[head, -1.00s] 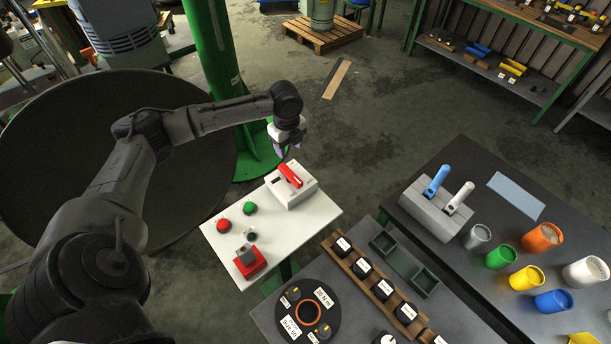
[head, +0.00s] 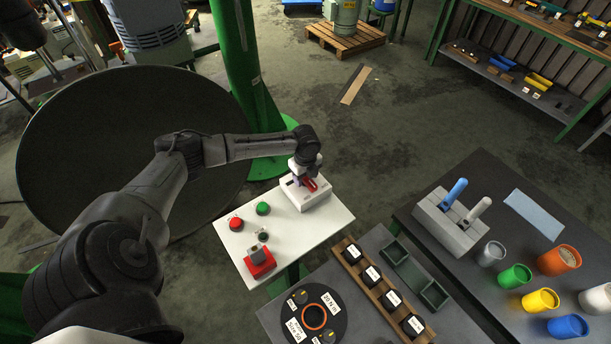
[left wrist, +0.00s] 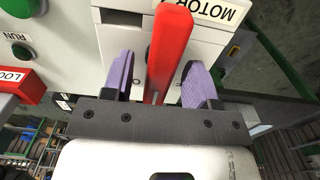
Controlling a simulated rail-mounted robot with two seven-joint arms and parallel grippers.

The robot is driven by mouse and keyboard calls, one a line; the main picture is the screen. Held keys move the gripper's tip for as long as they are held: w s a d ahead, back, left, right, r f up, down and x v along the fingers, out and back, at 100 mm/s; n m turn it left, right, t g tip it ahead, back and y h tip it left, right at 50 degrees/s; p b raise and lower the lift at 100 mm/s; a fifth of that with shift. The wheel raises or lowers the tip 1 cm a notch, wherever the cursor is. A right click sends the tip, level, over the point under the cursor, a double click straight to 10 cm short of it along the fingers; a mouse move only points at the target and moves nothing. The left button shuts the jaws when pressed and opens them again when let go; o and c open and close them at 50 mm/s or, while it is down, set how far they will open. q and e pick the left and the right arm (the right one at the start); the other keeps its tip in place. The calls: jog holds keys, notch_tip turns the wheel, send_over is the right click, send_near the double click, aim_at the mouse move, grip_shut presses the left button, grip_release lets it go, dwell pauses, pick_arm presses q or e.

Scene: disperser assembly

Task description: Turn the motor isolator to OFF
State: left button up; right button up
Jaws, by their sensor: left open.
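The motor isolator is a white box (head: 318,200) with a red handle (head: 310,185), at the far end of the white control panel (head: 338,222). In the left wrist view the red handle (left wrist: 169,45) stands between the two purple fingers of my left gripper (left wrist: 158,78). The fingers are apart, with a gap on each side of the handle. The label on the isolator box (left wrist: 110,45) reads MOTOR in part. In the head view my left gripper (head: 304,180) is over the isolator and partly hides it. My right gripper is not in view.
The panel also carries a red button (head: 236,223), a green button (head: 263,208), a small black knob (head: 263,236) and a red lockout block (head: 261,262). A dark table (head: 400,325) with a wooden rack stands in front. A green post (head: 240,60) rises behind.

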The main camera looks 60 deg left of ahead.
pick_arm(q)
jog(key=shift+c, duration=0.7)
jog(key=c, duration=0.8)
jog(key=shift+r+n+p, duration=0.2)
jog(key=shift+n+p, duration=0.4)
jog(key=shift+p, duration=0.3)
jog(key=n+p, duration=1.1)
jog(key=n, duration=0.1)
jog(key=n+p, duration=0.2)
jog(key=n, duration=0.1)
jog(key=shift+f+n, duration=0.1)
jog(key=shift+n, duration=0.3)
jog(key=shift+n+p, duration=0.3)
jog(key=shift+f+n, duration=0.1)
jog(key=shift+n, duration=0.2)
